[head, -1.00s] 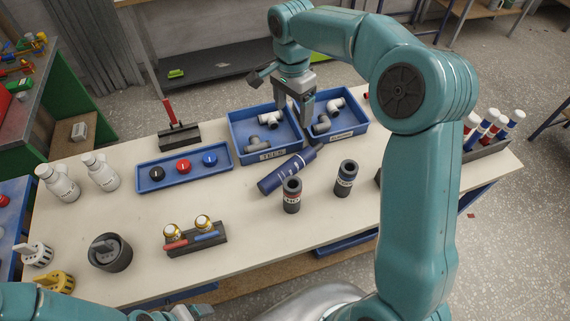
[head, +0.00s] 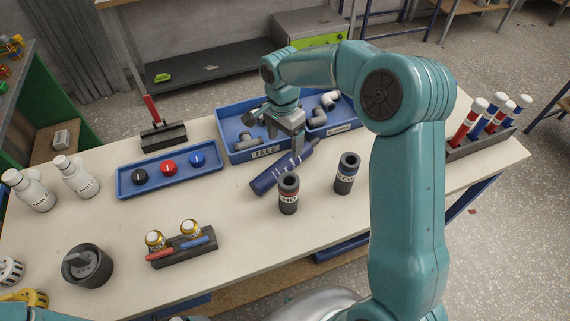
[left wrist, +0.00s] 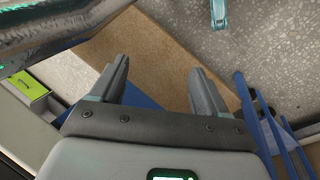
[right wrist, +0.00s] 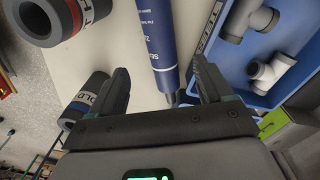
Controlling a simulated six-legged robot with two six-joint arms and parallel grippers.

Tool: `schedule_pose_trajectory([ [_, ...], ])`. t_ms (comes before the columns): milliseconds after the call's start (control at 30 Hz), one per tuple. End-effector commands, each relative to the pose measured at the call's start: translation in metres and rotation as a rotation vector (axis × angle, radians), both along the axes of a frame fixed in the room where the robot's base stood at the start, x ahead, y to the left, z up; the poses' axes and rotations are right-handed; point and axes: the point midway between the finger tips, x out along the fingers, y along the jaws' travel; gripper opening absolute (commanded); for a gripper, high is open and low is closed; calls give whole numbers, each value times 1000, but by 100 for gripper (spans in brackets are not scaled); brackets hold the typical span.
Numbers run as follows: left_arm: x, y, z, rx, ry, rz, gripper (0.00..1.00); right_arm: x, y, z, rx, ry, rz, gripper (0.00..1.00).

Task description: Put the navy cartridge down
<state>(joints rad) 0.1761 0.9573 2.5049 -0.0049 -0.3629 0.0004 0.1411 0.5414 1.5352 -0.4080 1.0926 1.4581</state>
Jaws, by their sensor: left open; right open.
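The navy cartridge (head: 273,180) lies slantwise on the pale workbench, in front of the blue TEES bin (head: 262,152). Its narrow end points toward the bins; I cannot tell whether it touches them. My right gripper (head: 296,142) is open just above that end and partly hides it in the head view. In the right wrist view the cartridge (right wrist: 160,30) runs between the open fingers (right wrist: 160,82), with its nozzle near the palm. No grip on it shows. My left gripper (left wrist: 162,88) is open and empty, low by the bench's near side.
Dark HOT (head: 289,195) and COLD (head: 347,173) cups stand close in front of the cartridge. A blue button tray (head: 125,186) is left, and a rack of tubes (head: 487,140) at the right end. The bench's front middle is clear.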

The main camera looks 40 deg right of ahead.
Motion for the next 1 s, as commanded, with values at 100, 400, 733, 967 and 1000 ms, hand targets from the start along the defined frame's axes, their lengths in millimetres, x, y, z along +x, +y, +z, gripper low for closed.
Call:
schedule_pose_trajectory([
  [100, 0, 0, 4, 0, 0, 0, 75, -1, 0, -23, 1, 4, 0, 80],
  [400, 0, 0, 12, 0, 0, 0, 75, -2, 1, -50, 1, 4, 1, 80],
  [733, 0, 0, 22, 0, 0, 0, 75, -4, 1, -91, 1, -1, 1, 80],
  [967, 0, 0, 21, 0, 0, 0, 75, -3, 1, -91, 1, -1, 0, 67],
  [1000, 0, 0, 21, 0, 0, 0, 75, -3, 1, -91, 1, -1, 0, 54],
])
